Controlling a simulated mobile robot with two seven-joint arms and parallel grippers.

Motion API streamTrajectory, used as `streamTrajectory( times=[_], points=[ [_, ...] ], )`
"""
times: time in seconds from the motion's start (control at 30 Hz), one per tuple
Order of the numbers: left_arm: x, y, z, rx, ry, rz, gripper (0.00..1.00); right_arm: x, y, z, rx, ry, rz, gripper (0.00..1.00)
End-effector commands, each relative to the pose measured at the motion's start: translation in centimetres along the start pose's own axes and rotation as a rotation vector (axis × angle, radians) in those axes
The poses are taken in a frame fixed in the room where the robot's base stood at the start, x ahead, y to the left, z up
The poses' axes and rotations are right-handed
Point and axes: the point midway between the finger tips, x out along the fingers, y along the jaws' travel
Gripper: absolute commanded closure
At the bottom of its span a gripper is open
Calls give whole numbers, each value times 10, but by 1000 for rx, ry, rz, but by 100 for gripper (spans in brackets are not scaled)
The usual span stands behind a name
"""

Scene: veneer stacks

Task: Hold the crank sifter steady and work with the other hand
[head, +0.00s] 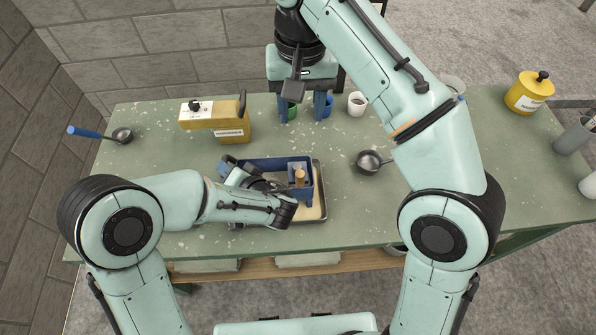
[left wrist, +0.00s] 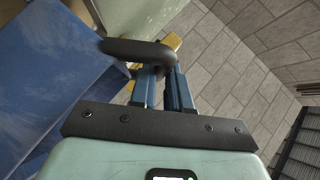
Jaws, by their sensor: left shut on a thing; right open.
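The blue box-shaped body, which looks like the crank sifter (head: 262,164), stands over a shallow metal tray (head: 318,208) near the table's front middle. A tan knob (head: 299,177) shows on its right part. My left gripper (head: 229,166) is at its left side, and my forearm and wrist cover part of it. In the left wrist view my left gripper (left wrist: 160,75) is shut on a dark rounded handle (left wrist: 130,50), beside a large blue face. My right gripper (head: 303,106) is open and empty, pointing down over the back of the table, away from the sifter.

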Motion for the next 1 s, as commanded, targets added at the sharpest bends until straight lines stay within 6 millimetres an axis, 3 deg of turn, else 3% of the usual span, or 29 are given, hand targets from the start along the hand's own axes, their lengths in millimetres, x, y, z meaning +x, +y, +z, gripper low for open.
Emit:
streamTrajectory(
  times=[0.1,0.13,0.2,0.23,0.57,0.67,1.0],
  points=[
    [0,1,1,1,-2,1,100,0,0,0,0,0,0,52],
    [0,1,1,1,-2,1,80,0,0,0,0,0,0,52],
    [0,1,1,1,-2,1,57,0,0,0,0,0,0,52],
    [0,0,1,1,-2,1,54,0,0,0,0,0,0,52],
    [-5,2,0,1,0,4,54,1,0,0,0,0,0,52],
    [-19,2,-1,2,4,6,54,1,0,0,0,0,0,52],
    [-89,0,0,-1,5,0,54,1,0,0,0,0,0,52]
  ],
)
